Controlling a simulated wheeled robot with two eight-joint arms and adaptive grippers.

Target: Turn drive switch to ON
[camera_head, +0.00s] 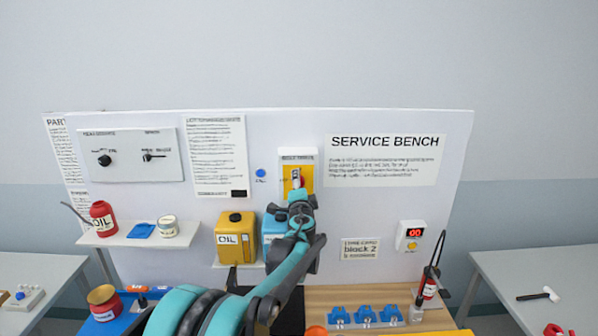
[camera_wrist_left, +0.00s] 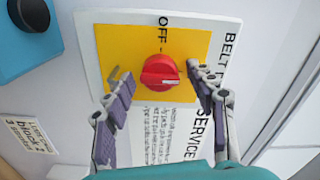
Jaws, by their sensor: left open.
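No ON label is readable. The knob (camera_head: 297,179) shows small in the head view. My left gripper (camera_wrist_left: 150,82) is open, its two fingers on either side of the knob with gaps visible. In the head view the left gripper (camera_head: 298,197) is just below the knob. My right gripper is not in view.
A yellow OIL canister (camera_head: 235,236) and a blue canister (camera_head: 272,226) stand beneath the panel, close to my arm. A left shelf (camera_head: 115,240) holds a red oil can (camera_head: 103,217) and a jar (camera_head: 167,227).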

